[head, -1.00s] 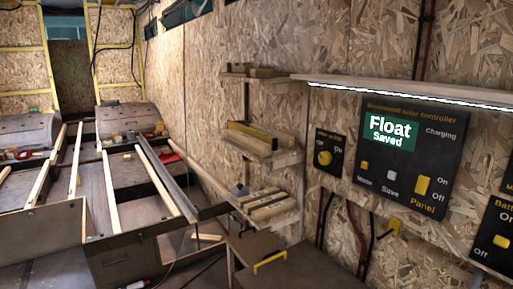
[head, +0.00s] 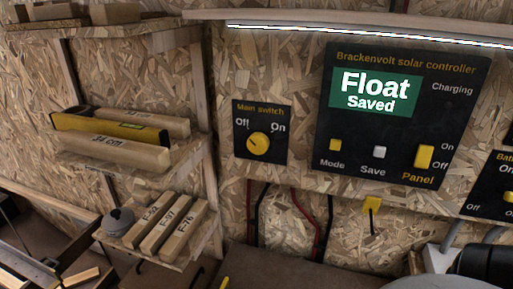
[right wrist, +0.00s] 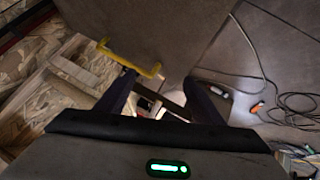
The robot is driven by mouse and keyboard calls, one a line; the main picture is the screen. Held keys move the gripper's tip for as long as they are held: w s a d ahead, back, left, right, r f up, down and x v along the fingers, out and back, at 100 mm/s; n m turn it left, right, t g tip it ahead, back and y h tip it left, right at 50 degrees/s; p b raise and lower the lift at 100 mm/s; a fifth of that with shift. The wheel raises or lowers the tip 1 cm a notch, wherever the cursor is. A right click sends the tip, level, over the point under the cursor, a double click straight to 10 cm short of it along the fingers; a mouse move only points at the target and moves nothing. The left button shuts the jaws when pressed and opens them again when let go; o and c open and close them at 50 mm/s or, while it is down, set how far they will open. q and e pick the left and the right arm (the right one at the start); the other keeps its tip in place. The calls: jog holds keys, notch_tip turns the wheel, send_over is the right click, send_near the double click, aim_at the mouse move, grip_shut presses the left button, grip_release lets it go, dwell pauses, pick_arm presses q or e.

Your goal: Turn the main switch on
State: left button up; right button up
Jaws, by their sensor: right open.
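The main switch (head: 262,130) is a black plate on the chipboard wall, near the middle of the head view. It has a round yellow knob (head: 258,142), with "Off" printed to its upper left and "On" to its upper right. I cannot clearly tell which word the knob points to. My right gripper (right wrist: 160,88) is open and empty in the right wrist view. It is away from the switch, which that view does not show. My left gripper is not in view.
The solar controller (head: 455,95), reading "Float Saved", hangs right of the switch. Wooden shelves (head: 190,150) with blocks and a yellow level (head: 105,127) jut out at left. Red and black cables hang below the switch. A yellow handle (right wrist: 130,60) lies beyond my right gripper's fingers.

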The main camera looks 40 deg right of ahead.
jog(key=w+d+r+n+t+h+b, duration=0.2)
jog(key=w+d+r+n+h+b, duration=0.15)
jog(key=w+d+n, duration=0.45)
jog(key=n+h+b, duration=0.4)
jog(key=n+h, duration=0.4)
jog(key=h, duration=0.9)
send_near(256, 148)
jog(key=shift+g, duration=0.4)
jog(key=x, duration=0.2)
jog(key=p+x, duration=0.1)
jog(key=x, duration=0.4)
jog(key=shift+w+d+r, duration=0.1)
jog(key=shift+w+r, duration=0.05)
jog(key=shift+r, duration=0.25)
pick_arm(q)
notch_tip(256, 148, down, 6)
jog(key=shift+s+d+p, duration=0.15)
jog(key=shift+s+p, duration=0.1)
jog(key=shift+p, duration=0.05)
pick_arm(e)
jog(key=shift+x, duration=0.85)
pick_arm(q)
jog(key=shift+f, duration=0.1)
pick_arm(e)
jog(key=shift+f, duration=0.1)
jog(key=shift+c, duration=0.5)
